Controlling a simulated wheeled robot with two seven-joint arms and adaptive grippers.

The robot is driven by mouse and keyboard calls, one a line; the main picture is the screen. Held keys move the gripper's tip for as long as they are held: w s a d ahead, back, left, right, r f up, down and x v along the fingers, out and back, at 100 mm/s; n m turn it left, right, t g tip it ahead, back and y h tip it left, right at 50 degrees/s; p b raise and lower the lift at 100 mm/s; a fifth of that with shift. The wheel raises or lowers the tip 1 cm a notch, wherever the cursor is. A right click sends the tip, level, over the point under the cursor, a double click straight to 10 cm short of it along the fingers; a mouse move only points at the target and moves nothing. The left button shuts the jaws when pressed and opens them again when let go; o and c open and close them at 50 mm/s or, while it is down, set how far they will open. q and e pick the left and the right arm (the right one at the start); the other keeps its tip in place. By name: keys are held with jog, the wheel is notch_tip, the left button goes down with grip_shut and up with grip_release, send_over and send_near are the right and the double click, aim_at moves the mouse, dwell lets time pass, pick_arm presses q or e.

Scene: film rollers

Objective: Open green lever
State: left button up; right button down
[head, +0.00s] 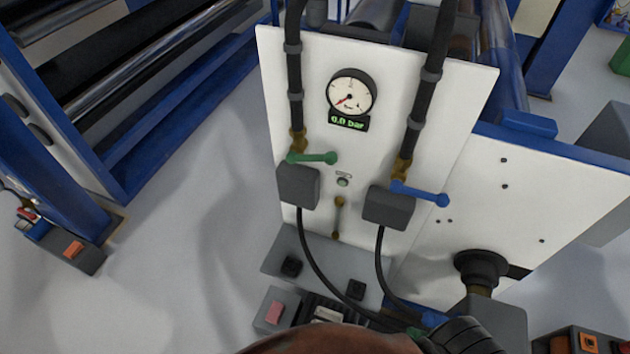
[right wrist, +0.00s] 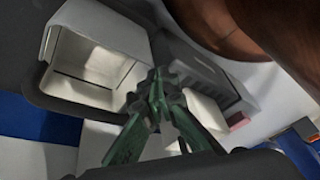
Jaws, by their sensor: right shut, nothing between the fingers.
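The green lever (head: 316,158) sits on the left pipe of the white panel (head: 350,60) in the head view. It lies about level, with its handle end pointing right across the pipe. A blue lever (head: 422,194) sits on the right pipe, pointing right and slightly down. My right gripper (right wrist: 158,82) shows in the right wrist view with its green fingers closed together and nothing between them. No lever shows in that view. My left gripper is not seen in either view.
A gauge (head: 350,92) with a display reading 0.0 bar is between the pipes. Grey boxes (head: 298,186) (head: 389,207) with black cables hang below the levers. A pink button box (head: 274,309) stands lower down. Grey floor (head: 200,210) is clear at left.

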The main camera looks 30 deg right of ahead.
jog(key=s+d+f+g, duration=0.1)
jog(key=s+d+g, duration=0.1)
jog(key=s, duration=0.3)
jog(key=s+d+f+n+g+h, duration=0.1)
jog(key=s+d+f, duration=0.1)
jog(key=s, duration=0.3)
jog(key=shift+s+d+f+g, duration=0.3)
jog(key=shift+d+g, duration=0.1)
jog(key=shift+d, duration=0.25)
